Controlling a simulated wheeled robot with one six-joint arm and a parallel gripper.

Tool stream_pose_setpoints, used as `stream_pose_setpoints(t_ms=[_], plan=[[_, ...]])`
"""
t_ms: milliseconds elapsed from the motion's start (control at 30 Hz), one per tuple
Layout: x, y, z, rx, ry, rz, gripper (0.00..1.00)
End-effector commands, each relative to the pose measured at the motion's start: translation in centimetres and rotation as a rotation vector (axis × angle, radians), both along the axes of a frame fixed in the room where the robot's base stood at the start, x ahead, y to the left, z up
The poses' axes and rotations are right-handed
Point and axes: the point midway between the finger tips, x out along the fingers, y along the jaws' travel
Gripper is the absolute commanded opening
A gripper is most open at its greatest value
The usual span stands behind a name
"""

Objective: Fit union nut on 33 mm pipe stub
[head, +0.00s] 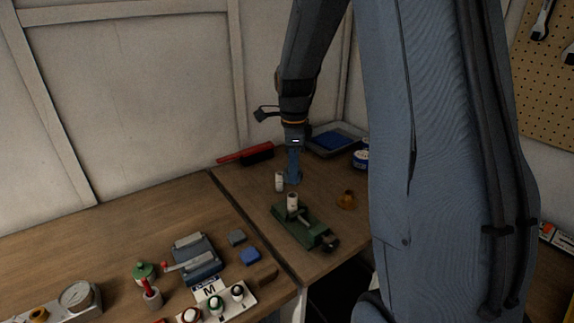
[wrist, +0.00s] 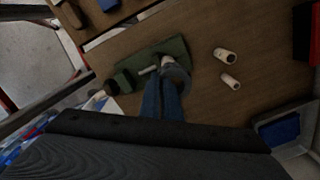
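My gripper (head: 292,178) points down just behind the green vise (head: 301,229), with its blue fingers close together. In the wrist view, its fingertips (wrist: 166,88) appear shut on a grey round part, which I take for the union nut (wrist: 179,76); the fingers partly hide it. A pale pipe stub (head: 292,202) stands upright in the vise, nearer the camera than the gripper. In the wrist view, the green vise base (wrist: 150,57) lies beyond the fingertips, and the nut partly covers the stub. The nut and stub look apart in the head view.
Two pale tubes (wrist: 225,55) (wrist: 230,81) stand or lie beside the vise; one also shows in the head view (head: 279,182). An amber part (head: 346,200) sits right of the vise. A grey tray (head: 350,135) and a red tool (head: 245,155) are behind.

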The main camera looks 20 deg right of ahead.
Motion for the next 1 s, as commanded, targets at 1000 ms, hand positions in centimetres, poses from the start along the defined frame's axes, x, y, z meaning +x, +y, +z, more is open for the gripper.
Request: stream_pose_setpoints(t_ms=[1000], plan=[[0.0,0.0,-4.8,0.000,0.000,0.001,0.00]])
